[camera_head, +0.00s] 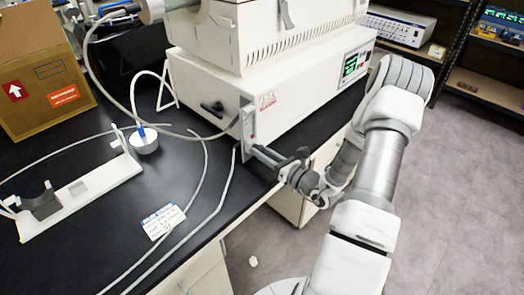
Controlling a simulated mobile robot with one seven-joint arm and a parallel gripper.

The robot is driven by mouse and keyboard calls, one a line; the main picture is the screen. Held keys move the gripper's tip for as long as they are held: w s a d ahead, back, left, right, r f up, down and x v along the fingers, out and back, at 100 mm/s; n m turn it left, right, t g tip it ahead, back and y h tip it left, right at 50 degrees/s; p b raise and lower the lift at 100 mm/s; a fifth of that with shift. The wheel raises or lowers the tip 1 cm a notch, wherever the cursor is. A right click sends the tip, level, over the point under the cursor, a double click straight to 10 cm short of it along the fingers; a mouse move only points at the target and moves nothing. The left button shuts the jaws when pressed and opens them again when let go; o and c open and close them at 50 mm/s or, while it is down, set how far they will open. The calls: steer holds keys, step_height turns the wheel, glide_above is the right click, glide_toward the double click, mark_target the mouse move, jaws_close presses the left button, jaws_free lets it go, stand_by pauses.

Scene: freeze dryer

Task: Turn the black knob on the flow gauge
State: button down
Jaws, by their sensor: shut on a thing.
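The flow gauge (248,122) is a small upright panel on the left front corner of the white freeze dryer (290,105). My gripper (256,150) reaches in from the right, its fingers pointing left at the lower part of the gauge. The fingertips are closed at the spot where the knob sits. The black knob itself is hidden by the fingers or too small to make out. My arm comes up from the bottom right, in front of the bench edge.
A cardboard box (45,70), a small metal cup (144,142), a white stand (85,192) and a label card (162,221) are on the black bench (185,175). Loose tubes cross the bench. Shelves (485,85) with instruments stand at back right. Floor is open at right.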

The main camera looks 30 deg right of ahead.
steer(key=m+p, duration=0.2)
steer(key=m, duration=0.1)
steer(key=shift+r, duration=0.15)
steer(key=m+p, duration=0.3)
steer(key=m, duration=0.1)
steer(key=shift+m, duration=0.3)
steer(key=m+p, duration=0.2)
steer(key=m, duration=0.1)
steer(key=shift+m, duration=0.3)
steer(key=m+p, duration=0.2)
steer(key=m, duration=0.2)
steer(key=shift+m, duration=0.3)
steer(key=m+p, duration=0.1)
steer(key=m, duration=0.3)
steer(key=shift+f+p, duration=0.2)
steer(key=shift+p, duration=0.15)
steer(key=m, duration=0.4)
steer(key=shift+p, duration=0.35)
steer(key=m, duration=0.3)
steer(key=shift+m, duration=0.3)
steer(key=shift+m+p, duration=0.3)
steer(key=shift+m, duration=1.7)
